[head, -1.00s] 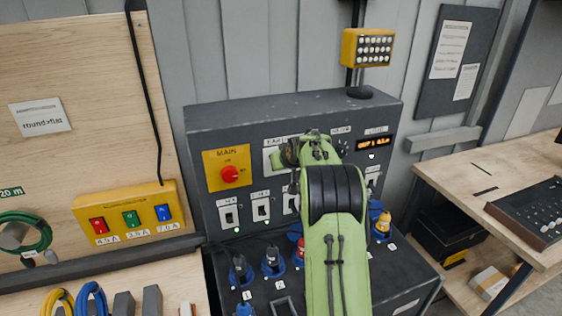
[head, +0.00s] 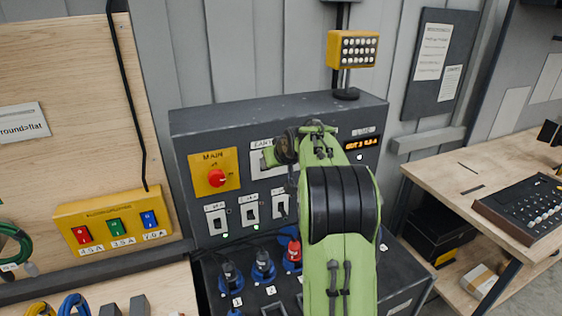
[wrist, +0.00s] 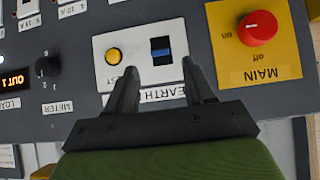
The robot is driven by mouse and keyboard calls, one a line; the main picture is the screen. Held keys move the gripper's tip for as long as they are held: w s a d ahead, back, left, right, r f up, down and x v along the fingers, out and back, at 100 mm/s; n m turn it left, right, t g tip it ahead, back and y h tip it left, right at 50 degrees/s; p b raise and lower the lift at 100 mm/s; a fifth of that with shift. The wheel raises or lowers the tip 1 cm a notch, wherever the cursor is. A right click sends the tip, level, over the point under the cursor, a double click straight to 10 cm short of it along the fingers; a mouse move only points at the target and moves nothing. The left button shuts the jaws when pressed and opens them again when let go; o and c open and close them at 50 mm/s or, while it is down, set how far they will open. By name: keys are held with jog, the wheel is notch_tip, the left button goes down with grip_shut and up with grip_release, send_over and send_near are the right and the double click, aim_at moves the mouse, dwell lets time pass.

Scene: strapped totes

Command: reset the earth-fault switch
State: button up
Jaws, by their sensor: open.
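The earth-fault switch (wrist: 162,50) is a black rocker with a blue band on a white plate (wrist: 107,45), beside a round yellow test button (wrist: 113,55). The wrist view shows the panel upside down. My gripper (wrist: 160,68) is open and empty, its fingertips just short of the rocker and on either side of it in the picture. I cannot tell whether they touch the panel or which way the rocker is set. In the head view the plate (head: 257,164) is partly hidden by my green arm, and the fingers cannot be made out.
The red MAIN knob (wrist: 257,27) on its yellow plate is close beside the switch. A black METER knob (wrist: 47,67) is on the other side. Plugs (head: 263,265) stand on the sloped lower panel. A yellow lamp (head: 353,49) stands above the cabinet (head: 200,120).

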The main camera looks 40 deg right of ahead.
jog(key=v, duration=0.8)
jog(key=shift+s+r+b, duration=0.15)
jog(key=shift+s+b, duration=0.2)
jog(key=shift+b, duration=0.05)
